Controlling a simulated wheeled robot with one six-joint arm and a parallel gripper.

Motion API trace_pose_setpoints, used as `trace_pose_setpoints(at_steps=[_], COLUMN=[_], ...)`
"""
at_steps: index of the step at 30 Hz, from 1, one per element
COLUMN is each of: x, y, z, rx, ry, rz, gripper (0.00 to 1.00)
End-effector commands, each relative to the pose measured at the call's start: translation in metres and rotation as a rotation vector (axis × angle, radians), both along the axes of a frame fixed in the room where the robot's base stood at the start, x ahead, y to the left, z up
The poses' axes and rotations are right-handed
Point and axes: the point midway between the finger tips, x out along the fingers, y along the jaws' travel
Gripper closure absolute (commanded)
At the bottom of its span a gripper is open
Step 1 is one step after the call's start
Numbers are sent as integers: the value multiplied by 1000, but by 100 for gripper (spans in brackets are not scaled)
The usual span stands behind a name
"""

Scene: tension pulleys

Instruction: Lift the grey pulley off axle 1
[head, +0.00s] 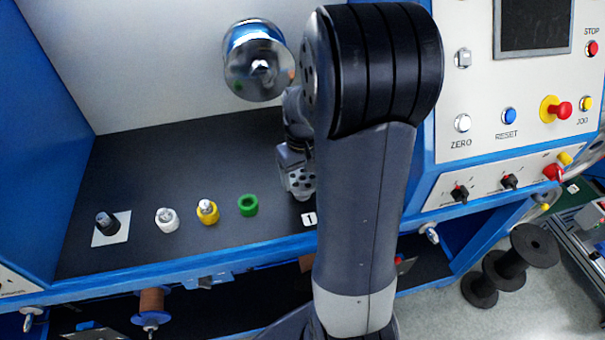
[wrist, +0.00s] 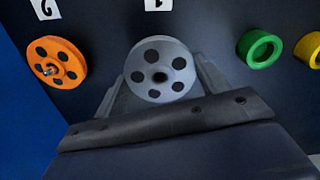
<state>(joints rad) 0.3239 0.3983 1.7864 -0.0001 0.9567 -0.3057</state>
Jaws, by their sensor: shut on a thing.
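The grey pulley (wrist: 160,68), a disc with several round holes, is in the middle of the wrist view, near the label 1 (wrist: 158,4). My gripper (wrist: 160,84) is shut on it, with one finger at each side of its rim. The pulley's centre looks dark, and I cannot make out axle 1 or tell whether the pulley is still around it. In the head view my arm hides much of this spot, just behind the label 1 (head: 309,219).
An orange pulley (wrist: 57,62) sits left of the grey one in the wrist view. A green ring (head: 248,205), a yellow piece (head: 207,211), a white piece (head: 167,219) and a black knob (head: 106,223) stand in a row on the dark panel (head: 150,175). A shiny wheel (head: 258,65) is behind.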

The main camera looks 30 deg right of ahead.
Motion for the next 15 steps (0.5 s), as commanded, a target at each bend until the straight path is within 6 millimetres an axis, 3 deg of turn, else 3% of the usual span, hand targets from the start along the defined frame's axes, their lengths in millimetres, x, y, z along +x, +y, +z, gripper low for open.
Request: trace_pose_setpoints(at_steps=[15], x=[0], y=[0], z=[20], rx=[0], ry=[-1], rz=[0], gripper=[57])
